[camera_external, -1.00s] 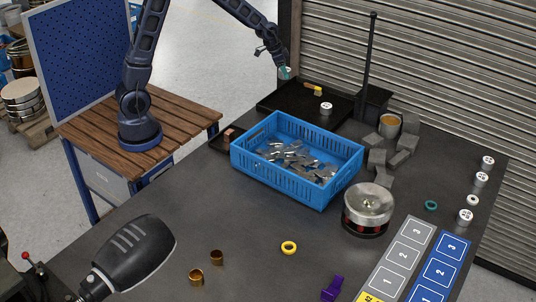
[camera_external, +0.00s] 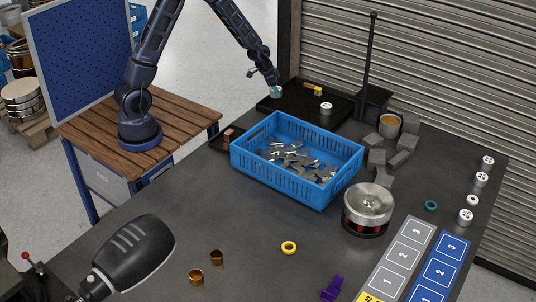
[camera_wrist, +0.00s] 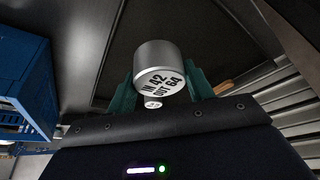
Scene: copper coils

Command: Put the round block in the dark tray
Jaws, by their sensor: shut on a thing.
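My gripper (camera_external: 275,91) is low over the left side of the dark tray (camera_external: 300,113) at the back of the bench. In the wrist view its green fingers (camera_wrist: 163,90) are shut on a round block (camera_wrist: 158,65), a silvery cylinder with a white face reading "IN 42 OUT 64". In the outside view the held block is mostly hidden by the fingers. I cannot tell whether it touches the tray. Another white-topped round block (camera_external: 326,107) stands on the tray's right part.
A blue crate (camera_external: 277,187) of metal pieces stands in front of the tray. A yellow-orange item (camera_external: 313,87) lies on the tray's back part. A black post (camera_external: 370,60) and grey blocks (camera_external: 377,158) are to the right. More white-topped round blocks (camera_external: 481,179) stand at the right edge.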

